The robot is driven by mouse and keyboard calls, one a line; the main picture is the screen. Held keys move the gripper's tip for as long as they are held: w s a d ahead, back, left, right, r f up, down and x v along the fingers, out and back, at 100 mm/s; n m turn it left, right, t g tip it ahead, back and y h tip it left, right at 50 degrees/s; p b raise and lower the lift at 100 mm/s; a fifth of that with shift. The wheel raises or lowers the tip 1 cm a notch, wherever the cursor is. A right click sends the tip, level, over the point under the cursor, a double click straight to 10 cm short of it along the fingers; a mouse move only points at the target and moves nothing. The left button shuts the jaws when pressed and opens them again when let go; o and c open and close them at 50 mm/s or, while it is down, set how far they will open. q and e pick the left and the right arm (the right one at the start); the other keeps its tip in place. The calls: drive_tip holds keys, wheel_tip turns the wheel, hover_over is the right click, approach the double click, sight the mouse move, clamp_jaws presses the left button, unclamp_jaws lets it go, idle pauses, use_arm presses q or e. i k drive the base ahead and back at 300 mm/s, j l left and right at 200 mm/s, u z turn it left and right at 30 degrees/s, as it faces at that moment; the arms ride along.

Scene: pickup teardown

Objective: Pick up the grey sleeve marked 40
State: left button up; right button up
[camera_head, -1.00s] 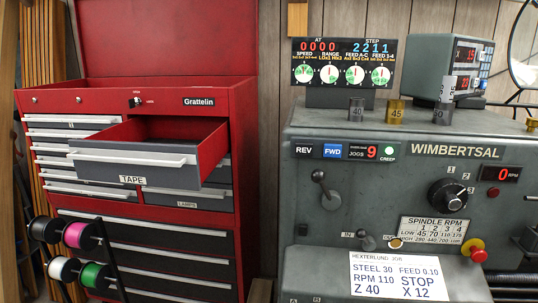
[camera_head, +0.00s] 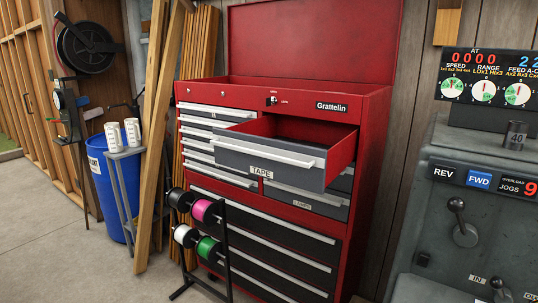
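The grey sleeve marked 40 (camera_head: 515,135) stands upright on top of the lathe headstock (camera_head: 480,150), near the right edge of the head view. Its number faces me. Neither of my grippers shows in the view, so I cannot see what they hold.
A red tool chest (camera_head: 375,170) stands in the middle with its TAPE drawer (camera_head: 265,150) pulled out. A spool rack (camera_head: 228,250) stands on the floor before it. A blue bin (camera_head: 108,190) and leaning planks (camera_head: 152,150) are at left. Open floor lies at front left.

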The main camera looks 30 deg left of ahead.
sight(516, 137)
drive_tip(key=i+j+z, duration=0.2)
drive_tip(key=z, duration=0.2)
drive_tip(key=i+j+z, duration=0.1)
drive_tip(key=j+z, duration=0.65)
drive_tip(key=i+j, duration=0.05)
